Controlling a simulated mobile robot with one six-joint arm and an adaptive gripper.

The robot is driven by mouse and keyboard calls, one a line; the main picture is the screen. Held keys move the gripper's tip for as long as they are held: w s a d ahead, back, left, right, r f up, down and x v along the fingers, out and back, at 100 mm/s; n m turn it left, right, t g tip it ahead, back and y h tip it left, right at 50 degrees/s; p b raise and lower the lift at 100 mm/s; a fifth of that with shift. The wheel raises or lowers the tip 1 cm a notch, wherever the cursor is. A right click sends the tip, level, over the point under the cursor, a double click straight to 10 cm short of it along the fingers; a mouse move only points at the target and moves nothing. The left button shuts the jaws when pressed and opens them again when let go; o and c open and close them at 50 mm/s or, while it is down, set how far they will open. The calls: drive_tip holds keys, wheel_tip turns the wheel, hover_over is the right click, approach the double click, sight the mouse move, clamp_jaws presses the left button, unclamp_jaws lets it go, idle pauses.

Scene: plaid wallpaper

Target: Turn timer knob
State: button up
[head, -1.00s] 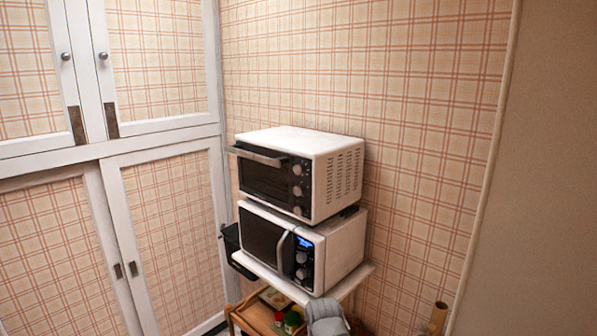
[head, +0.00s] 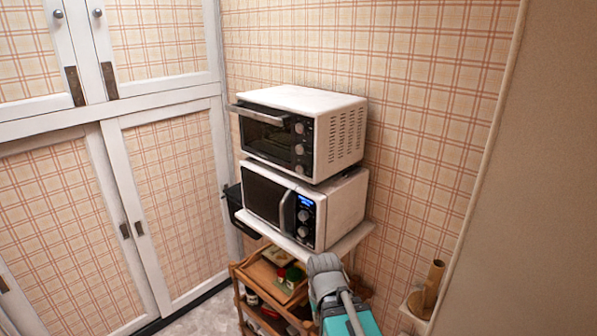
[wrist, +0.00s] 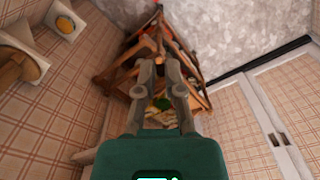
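A white toaster oven (head: 340,140) with a dark glass door stands on top of a white microwave (head: 345,205). The oven's right front panel has a top knob (head: 299,128), a middle knob (head: 299,149) and a bottom knob (head: 299,168). The microwave has a lit blue display, an upper knob (head: 304,215) and a lower knob (head: 303,232). Labels are too small to show which is the timer. In the wrist view, my gripper (wrist: 159,62) points down toward the cart, its fingers apart with nothing between them. In the head view, my arm is low, below the microwave; the fingertips cannot be made out.
A wooden cart (head: 236,290) with jars and small items stands below the appliances' white shelf (head: 345,243). A dark bin (head: 232,200) is left of the microwave. White cupboards (head: 120,130) fill the left. A brown roll (head: 430,285) stands at right. Space before the knobs is clear.

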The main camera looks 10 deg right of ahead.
drive_tip(key=o, duration=0.4)
drive_tip(key=shift+w+d+r+n+h, duration=0.1)
drive_tip(key=shift+w+r+n+h, duration=0.2)
drive_tip(key=shift+w+n, duration=0.2)
drive_tip(key=o, duration=0.4)
drive_tip(key=w+r+n+h+p, duration=0.1)
drive_tip(key=w, duration=0.1)
drive_tip(key=w+r+n+h+p, duration=0.1)
drive_tip(key=n, duration=0.1)
drive_tip(key=w+d+r+n+t+h+p, duration=0.1)
drive_tip(key=w+r+n, duration=0.1)
drive_tip(key=shift+w+h, duration=0.3)
drive_tip(key=shift+h, duration=0.1)
drive_tip(key=shift+c, duration=0.2)
drive_tip(key=n+t+h+p, duration=0.7)
drive_tip(key=n+t+h, duration=0.3)
drive_tip(key=n, duration=1.2)
approach(299, 169)
drive_tip(key=v, duration=0.4)
drive_tip(key=shift+w+a, duration=0.1)
drive_tip(key=shift+w, duration=0.15)
drive_tip(key=shift+m, duration=0.3)
drive_tip(key=shift+x, duration=6.9)
drive_tip(key=shift+s+f, duration=0.1)
drive_tip(key=shift+s, duration=0.05)
